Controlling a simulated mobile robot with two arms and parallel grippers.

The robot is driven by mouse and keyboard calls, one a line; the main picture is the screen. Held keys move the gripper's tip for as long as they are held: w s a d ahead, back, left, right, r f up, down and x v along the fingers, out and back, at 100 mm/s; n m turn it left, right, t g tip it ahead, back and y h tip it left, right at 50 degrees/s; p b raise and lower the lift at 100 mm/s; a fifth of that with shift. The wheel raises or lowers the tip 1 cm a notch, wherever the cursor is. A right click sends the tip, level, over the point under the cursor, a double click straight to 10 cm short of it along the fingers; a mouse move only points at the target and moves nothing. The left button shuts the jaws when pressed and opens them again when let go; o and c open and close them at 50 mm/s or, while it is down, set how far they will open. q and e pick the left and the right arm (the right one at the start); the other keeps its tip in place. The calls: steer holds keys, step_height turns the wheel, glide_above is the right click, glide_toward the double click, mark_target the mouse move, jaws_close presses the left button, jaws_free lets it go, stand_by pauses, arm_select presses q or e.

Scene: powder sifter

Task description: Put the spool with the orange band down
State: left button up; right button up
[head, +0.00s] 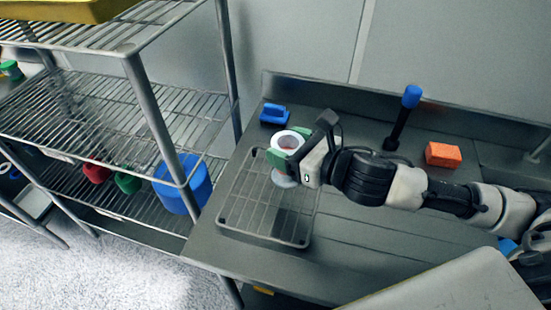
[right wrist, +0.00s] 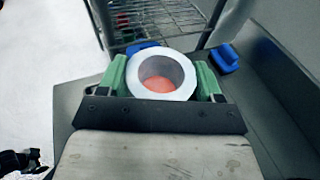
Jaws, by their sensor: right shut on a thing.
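The white spool (head: 291,141) is upright between the green fingers of my right gripper (head: 287,158), which is shut on it. Its pale lower end (head: 284,180) shows below the fingers, over the far right part of the wire rack (head: 236,226). I cannot tell whether it touches the rack. In the right wrist view the spool (right wrist: 137,95) is a white ring between the two green fingers (right wrist: 162,80), with orange-red seen inside its opening. The outside of its middle is hidden, so no band shows there. My left gripper is not in view.
On the steel bench are a blue brush-like thing (head: 274,114), a blue-topped black handle (head: 411,98) standing upright and an orange block (head: 443,154). A wire shelf unit (head: 160,135) with a blue container (head: 183,187) stands left. The bench front (head: 345,250) is clear.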

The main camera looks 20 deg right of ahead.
mark_target(276, 172)
steer(key=shift+w+a+f, duration=0.4)
steer(key=shift+a, duration=0.15)
steer(key=shift+w+a+f, duration=0.35)
steer(key=shift+a, duration=0.2)
steer(key=shift+f, duration=2.05)
steer(key=o, duration=1.1)
steer(key=shift+f, duration=0.1)
steer(key=shift+o, duration=0.2)
steer(key=shift+s+d, duration=0.1)
steer(key=b+v, duration=0.1)
steer(key=v, duration=1.1)
